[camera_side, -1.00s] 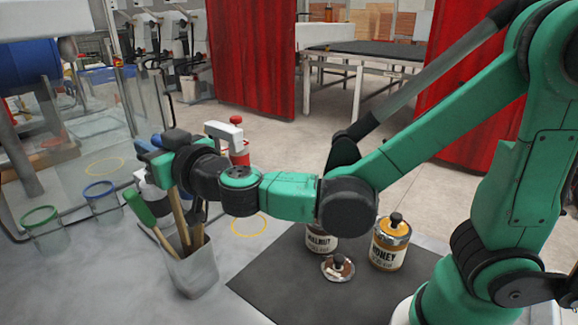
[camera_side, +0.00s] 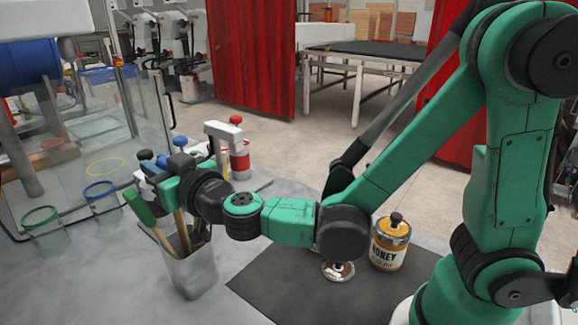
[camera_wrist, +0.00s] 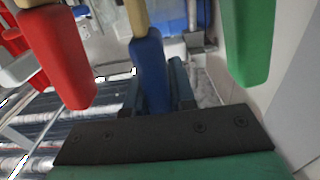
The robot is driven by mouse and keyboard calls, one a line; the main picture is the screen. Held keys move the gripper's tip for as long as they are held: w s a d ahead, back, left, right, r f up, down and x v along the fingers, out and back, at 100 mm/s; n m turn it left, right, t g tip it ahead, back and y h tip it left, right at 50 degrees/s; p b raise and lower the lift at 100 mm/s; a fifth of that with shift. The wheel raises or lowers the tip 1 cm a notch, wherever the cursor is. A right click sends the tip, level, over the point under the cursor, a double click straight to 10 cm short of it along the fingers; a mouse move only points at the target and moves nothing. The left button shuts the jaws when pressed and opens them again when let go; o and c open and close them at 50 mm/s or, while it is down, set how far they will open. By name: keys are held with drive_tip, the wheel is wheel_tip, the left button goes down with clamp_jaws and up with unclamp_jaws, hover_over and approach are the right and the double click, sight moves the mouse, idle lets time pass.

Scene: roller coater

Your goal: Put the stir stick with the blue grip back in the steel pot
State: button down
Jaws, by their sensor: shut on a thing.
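My gripper (camera_side: 163,184) is above the steel pot (camera_side: 192,272) at left of centre in the side view. It is shut on the blue grip (camera_wrist: 150,66) of a stir stick, seen between the jaws in the wrist view. A wooden shaft (camera_side: 181,232) below the gripper runs down to the pot's mouth; how deep it goes is hidden. A stick with a green grip (camera_side: 138,206) leans in the pot, and its grip shows at right in the wrist view (camera_wrist: 249,40). A red grip (camera_wrist: 60,55) hangs at left in the wrist view.
Green-rimmed (camera_side: 40,217) and blue-rimmed (camera_side: 99,190) cups stand left of the pot. A honey tin (camera_side: 390,245) and an open lid (camera_side: 338,271) are on the dark mat (camera_side: 290,290).

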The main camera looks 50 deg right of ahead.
drive_tip(key=shift+f, duration=0.2)
drive_tip(key=c, duration=0.7)
unclamp_jaws()
drive_tip(key=shift+o, duration=0.2)
drive_tip(key=s+d+f+g, duration=0.3)
drive_tip(key=s+d+g, duration=0.2)
drive_tip(key=s+d, duration=0.1)
drive_tip(key=s+d+f+g, duration=0.3)
drive_tip(key=s+d+g, duration=0.3)
drive_tip(key=s, duration=0.1)
drive_tip(key=shift+s, duration=0.25)
